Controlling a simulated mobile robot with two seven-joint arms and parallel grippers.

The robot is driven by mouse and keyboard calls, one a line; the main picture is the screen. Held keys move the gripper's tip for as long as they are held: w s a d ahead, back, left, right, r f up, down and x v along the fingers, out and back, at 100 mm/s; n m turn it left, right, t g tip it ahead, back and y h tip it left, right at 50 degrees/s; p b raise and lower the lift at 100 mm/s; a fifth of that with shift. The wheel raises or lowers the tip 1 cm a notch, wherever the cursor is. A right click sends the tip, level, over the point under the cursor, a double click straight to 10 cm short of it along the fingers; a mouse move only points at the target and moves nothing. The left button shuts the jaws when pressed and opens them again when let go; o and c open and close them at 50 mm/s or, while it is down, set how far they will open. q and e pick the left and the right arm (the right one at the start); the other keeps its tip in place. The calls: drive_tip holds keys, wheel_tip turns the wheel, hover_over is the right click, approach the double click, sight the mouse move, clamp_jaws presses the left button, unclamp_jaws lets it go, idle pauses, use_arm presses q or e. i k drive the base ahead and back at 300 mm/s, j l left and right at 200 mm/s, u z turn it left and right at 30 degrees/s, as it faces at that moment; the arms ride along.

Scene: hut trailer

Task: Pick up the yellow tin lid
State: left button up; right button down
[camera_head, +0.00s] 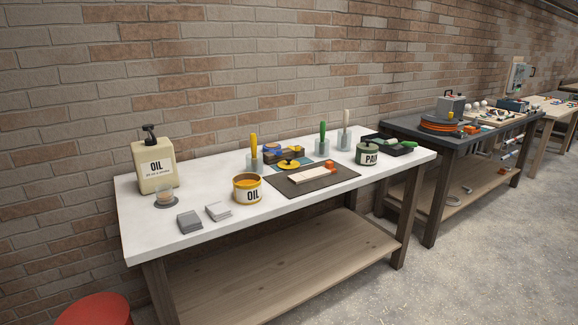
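A yellow disc with a small dark knob or blob on top, which looks like the yellow tin lid (287,164), lies on the white-topped workbench (215,165), towards the middle. It is beside a blue patch and just behind a dark mat. The yellow tin marked OIL (246,191) stands open to the front left of the lid, with orange-yellow contents showing. Neither of my grippers is in view.
A pale board (311,174) lies on the dark mat (336,180). A yellow-handled tool in a clear jar (255,163), a green-handled one (322,143) and a green paint tin (368,155) stand nearby. An oil jug (155,168) stands at the left. A red stool (95,310) is at lower left.

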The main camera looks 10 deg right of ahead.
sight(288, 164)
drive_tip(key=i+l+u, duration=0.15)
drive_tip(key=i+l, duration=0.2)
drive_tip(key=i+l+u, duration=0.2)
drive_tip(key=l, duration=0.25)
drive_tip(key=i+l+u, duration=0.15)
drive_tip(key=i+l, duration=0.2)
drive_tip(key=l, duration=0.1)
